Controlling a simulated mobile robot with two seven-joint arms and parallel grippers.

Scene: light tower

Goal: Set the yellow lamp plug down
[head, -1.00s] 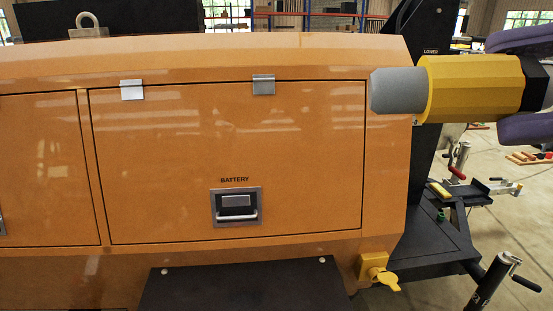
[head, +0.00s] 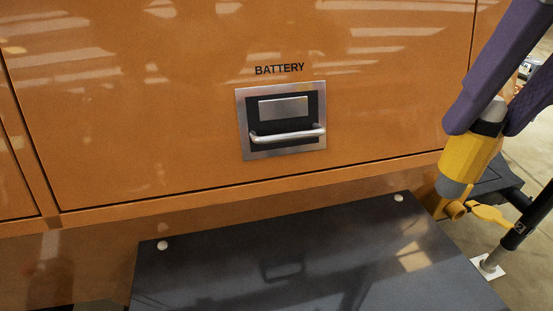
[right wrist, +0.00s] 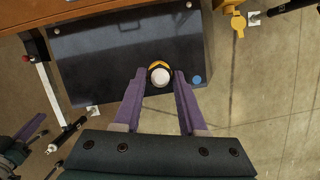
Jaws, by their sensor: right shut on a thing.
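My right gripper (head: 483,124) is shut on the yellow lamp plug (head: 466,157), at the right of the head view. The plug is tilted, with its grey end pointing down and left. In the right wrist view the plug's pale round end and yellow rim (right wrist: 160,75) show between the two purple fingertips (right wrist: 159,82). Behind it there is the dark flat shelf (head: 300,262), near its outer edge in that view; the height of the plug above it I cannot tell. At the lower left of the right wrist view, part of my left gripper (right wrist: 31,131) shows, its opening unclear.
The orange housing with its battery latch (head: 284,121) stands behind the shelf. A yellow flap cap (head: 490,214) juts out at the housing's lower right, close to the plug. A black jack post (head: 528,217) stands further right. The shelf top looks bare, except for a blue disc (right wrist: 197,79) near one corner.

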